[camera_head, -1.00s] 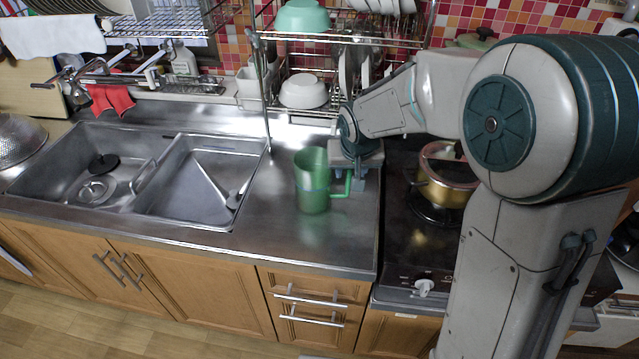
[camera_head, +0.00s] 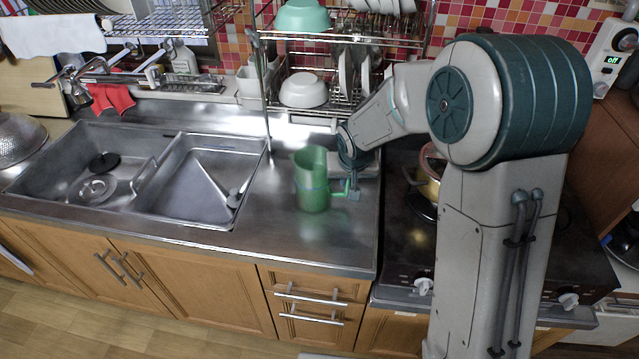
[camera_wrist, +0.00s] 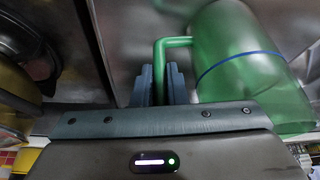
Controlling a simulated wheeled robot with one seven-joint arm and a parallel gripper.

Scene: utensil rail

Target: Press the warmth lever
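No part is plainly marked as a warmth lever. A white wall unit (camera_head: 606,68) with a lit "off" display and round knobs is at the upper right in the head view. I cannot tell whether it carries the lever. My gripper (camera_head: 351,192) is far to its left, low over the counter at the green jug (camera_head: 312,185). In the wrist view my gripper (camera_wrist: 160,85) has its blue fingers close on both sides of the jug's handle (camera_wrist: 160,55), with no clear gap. The jug (camera_wrist: 235,65) stands upright on the counter.
The steel counter (camera_head: 270,230) is clear left of the jug, up to the sink (camera_head: 190,185). A dish rack (camera_head: 345,103) stands behind. The stove (camera_head: 400,235) with a partly hidden gold pot (camera_head: 428,185) lies right of the jug. My arm hides much of the stove.

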